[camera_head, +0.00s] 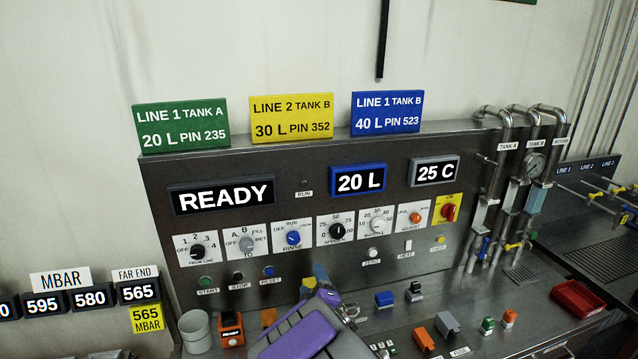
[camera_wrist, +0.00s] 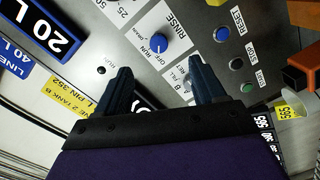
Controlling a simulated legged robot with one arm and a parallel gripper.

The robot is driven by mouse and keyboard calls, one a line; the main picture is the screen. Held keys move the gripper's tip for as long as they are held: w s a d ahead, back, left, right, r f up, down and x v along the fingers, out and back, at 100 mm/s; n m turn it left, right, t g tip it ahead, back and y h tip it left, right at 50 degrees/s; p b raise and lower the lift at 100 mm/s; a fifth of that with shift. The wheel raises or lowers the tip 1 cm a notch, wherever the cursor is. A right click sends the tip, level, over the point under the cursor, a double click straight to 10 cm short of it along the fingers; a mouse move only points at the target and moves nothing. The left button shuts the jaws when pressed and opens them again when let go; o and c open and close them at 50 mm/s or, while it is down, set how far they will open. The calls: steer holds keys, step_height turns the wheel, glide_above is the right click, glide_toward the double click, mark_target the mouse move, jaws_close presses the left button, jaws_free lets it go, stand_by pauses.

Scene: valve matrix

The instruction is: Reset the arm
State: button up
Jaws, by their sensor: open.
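My gripper (camera_wrist: 163,76) is open and empty in the wrist view, its two dark blue fingers spread apart. The metal control panel (camera_head: 300,163) lies in front of it. The blue RINSE knob (camera_wrist: 158,43) shows in the gap beyond the fingertips, and I see no contact with it. In the head view the RINSE knob (camera_head: 293,238) sits in the row of dials. My purple arm reaches up from the bottom middle of the head view, in front of the panel's lower part. The fingers are hard to make out there.
The display reads READY (camera_head: 222,196). Green START (camera_head: 207,281), STOP (camera_head: 238,275) and blue RESET (camera_head: 268,270) buttons lie below the dials. Pipes with valves (camera_head: 500,190) stand at the right. A red tray (camera_head: 578,299) and several small coloured blocks sit on the bench.

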steer(key=s+d+f+m+g+h+b, duration=0.15)
steer(key=s+d+m+g+h, duration=0.35)
steer(key=s+d+m+g, duration=0.55)
steer(key=s+d+r+m+g, duration=0.1)
steer(key=s+d+m+g, duration=0.1)
steer(key=s, duration=1.6)
steer(key=s+d+r+m+g+b, duration=0.1)
steer(key=s+d+g, duration=0.3)
steer(key=s, duration=1.4)
steer(key=shift+d+r+m+g+y+b, duration=0.3)
steer(key=shift+r+m+g+y, duration=0.15)
steer(key=shift+m+g, duration=0.45)
steer(key=shift+a, duration=0.1)
